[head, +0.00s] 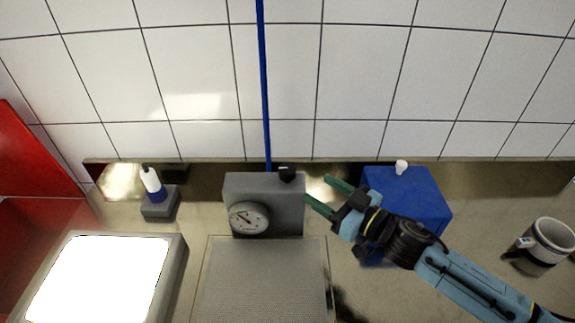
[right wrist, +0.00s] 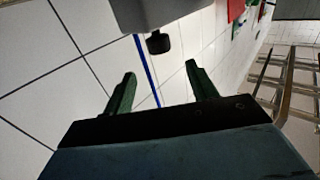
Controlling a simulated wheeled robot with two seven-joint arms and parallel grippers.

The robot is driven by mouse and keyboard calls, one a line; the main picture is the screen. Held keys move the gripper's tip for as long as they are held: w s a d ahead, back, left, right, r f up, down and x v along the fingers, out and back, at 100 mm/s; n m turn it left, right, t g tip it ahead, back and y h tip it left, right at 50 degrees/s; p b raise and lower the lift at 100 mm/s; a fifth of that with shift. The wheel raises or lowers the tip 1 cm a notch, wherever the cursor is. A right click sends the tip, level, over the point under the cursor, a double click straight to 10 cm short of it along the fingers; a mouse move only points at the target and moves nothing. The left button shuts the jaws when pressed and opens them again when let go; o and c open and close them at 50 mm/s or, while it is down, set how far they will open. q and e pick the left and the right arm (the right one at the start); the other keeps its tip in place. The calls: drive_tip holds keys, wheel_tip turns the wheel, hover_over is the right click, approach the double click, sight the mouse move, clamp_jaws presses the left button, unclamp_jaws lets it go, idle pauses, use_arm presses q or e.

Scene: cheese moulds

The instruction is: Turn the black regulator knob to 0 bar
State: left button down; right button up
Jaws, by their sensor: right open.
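The black regulator knob (head: 287,173) sits on top of the grey regulator block (head: 265,187), near its right end. A round white dial gauge (head: 249,218) is on the block's front; its reading is too small to tell. My right gripper (head: 317,190) is open and empty, just right of the block and knob, not touching the knob. In the right wrist view the knob (right wrist: 158,43) shows beyond the gap between the open fingers (right wrist: 157,80), under the grey block (right wrist: 160,12). My left gripper is not in view.
A blue box (head: 420,195) with a white knob stands right of the block, behind my right arm. A mug (head: 548,241) is far right. A perforated plate (head: 262,285) lies in front. A blue tube (head: 264,90) rises behind the block.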

sight(294, 173)
drive_tip(key=x, duration=1.1)
drive_tip(key=c, duration=1)
